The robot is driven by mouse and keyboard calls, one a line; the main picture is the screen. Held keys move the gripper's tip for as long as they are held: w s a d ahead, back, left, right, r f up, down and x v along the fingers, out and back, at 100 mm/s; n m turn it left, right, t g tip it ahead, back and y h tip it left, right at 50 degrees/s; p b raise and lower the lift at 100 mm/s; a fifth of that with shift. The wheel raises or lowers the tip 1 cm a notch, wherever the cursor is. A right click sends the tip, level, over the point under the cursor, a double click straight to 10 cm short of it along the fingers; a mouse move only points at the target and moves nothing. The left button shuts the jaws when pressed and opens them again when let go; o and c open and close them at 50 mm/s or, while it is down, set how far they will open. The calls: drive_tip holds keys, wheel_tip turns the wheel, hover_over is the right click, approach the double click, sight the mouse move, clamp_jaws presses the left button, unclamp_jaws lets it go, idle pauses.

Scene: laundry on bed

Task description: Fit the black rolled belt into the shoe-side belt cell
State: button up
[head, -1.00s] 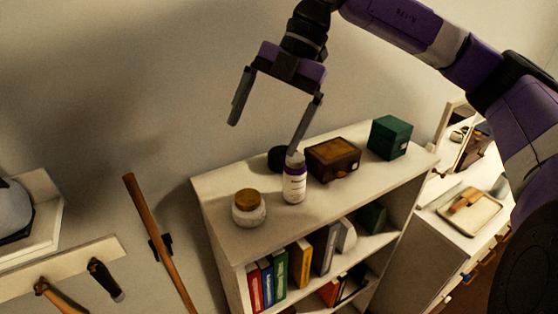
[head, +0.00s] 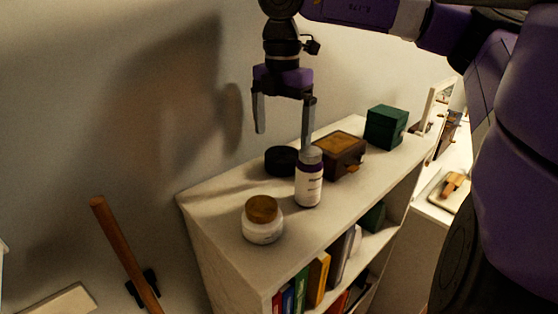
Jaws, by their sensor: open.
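A round, flat black object (head: 281,161), which looks like the rolled belt, lies on the white shelf top (head: 225,208) near its back edge. My gripper (head: 283,140) points down with its two fingers spread apart and nothing between them. In the picture it is just above the black object; the exact height gap is hard to tell. The right fingertip overlaps the top of a white-labelled bottle in the view. No belt cell or shoe can be made out.
The bottle (head: 309,182) stands close to the right of the black object. A wooden-lidded jar (head: 262,222) stands in front. A brown wooden box (head: 339,157) and a green box (head: 385,127) stand further right. Books fill the shelf below. The shelf top's left end is clear.

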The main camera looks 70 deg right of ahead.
sight(281, 154)
wheel_tip(281, 154, down, 5)
drive_tip(key=shift+w+p, duration=0.1)
drive_tip(key=shift+p, duration=0.6)
drive_tip(key=shift+c, duration=0.5)
drive_tip(key=c, duration=1.7)
drive_tip(key=shift+o, duration=0.2)
drive_tip(key=shift+r, duration=0.1)
drive_tip(key=shift+r, duration=0.1)
